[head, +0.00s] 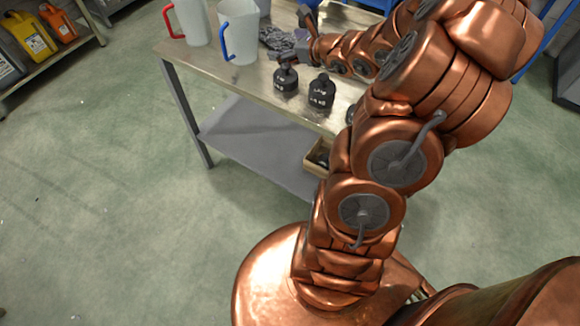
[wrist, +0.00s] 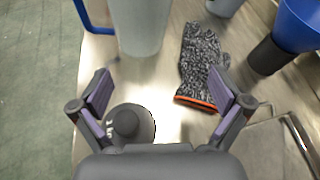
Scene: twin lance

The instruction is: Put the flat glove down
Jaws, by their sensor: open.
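The flat glove (wrist: 203,62) is speckled black and grey with an orange cuff edge. It lies on the metal table, fingers pointing away, in the wrist view. In the head view the glove (head: 276,38) is partly hidden behind my gripper (head: 304,34). In the wrist view my gripper (wrist: 162,88) is open with its purple pads wide apart and nothing between them. The right finger is close to the glove's cuff and overlaps its edge in the picture; I cannot tell whether they touch.
A jug with a blue handle (head: 238,32) and one with a red handle (head: 194,22) stand left of the glove. Two black weights (head: 286,78) (head: 321,92) stand at the table's near side. A blue and black object (wrist: 290,35) lies right of the glove.

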